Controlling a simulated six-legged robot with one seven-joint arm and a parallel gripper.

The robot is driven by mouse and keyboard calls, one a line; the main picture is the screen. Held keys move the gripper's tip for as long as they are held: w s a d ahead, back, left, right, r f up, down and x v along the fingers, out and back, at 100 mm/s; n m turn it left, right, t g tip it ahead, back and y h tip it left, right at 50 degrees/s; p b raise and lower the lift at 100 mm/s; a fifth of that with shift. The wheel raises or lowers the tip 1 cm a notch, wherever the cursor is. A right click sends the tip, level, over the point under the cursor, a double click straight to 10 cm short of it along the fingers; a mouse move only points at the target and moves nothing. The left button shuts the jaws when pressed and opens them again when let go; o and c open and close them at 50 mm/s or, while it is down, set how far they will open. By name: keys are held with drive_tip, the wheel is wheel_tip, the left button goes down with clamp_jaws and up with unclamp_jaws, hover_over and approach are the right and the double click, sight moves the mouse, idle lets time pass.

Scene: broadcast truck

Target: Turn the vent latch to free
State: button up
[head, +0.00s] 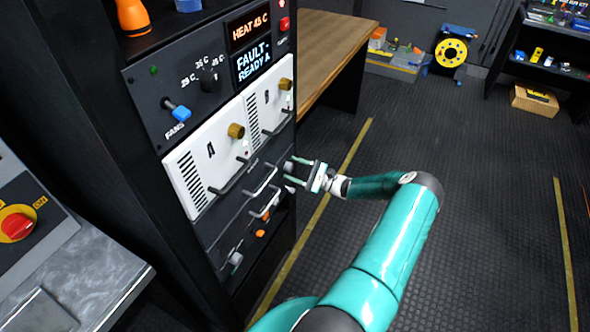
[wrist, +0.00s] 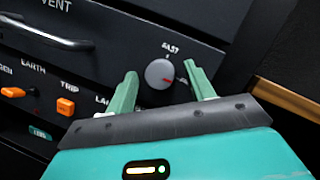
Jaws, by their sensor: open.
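The word VENT shows on the panel at the upper left, so this knob appears to be the vent latch. My gripper (wrist: 160,84) is open, with one green finger on each side of the knob and gaps visible. The right finger partly hides a second label. In the head view my gripper (head: 292,172) is at the rack's right front edge; the knob is hard to make out there.
The rack has drawer handles (head: 262,180), a white panel (head: 213,163) with brass knobs, and a display (head: 252,62) reading FAULT-READY A. Orange switches (wrist: 66,106) labelled EARTH and TRIP lie left of the knob.

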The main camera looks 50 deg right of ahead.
drive_tip(key=v, duration=1.3)
drive_tip(key=shift+s+d, duration=0.15)
drive_tip(key=shift+s, duration=0.2)
drive_tip(key=shift+f, duration=0.15)
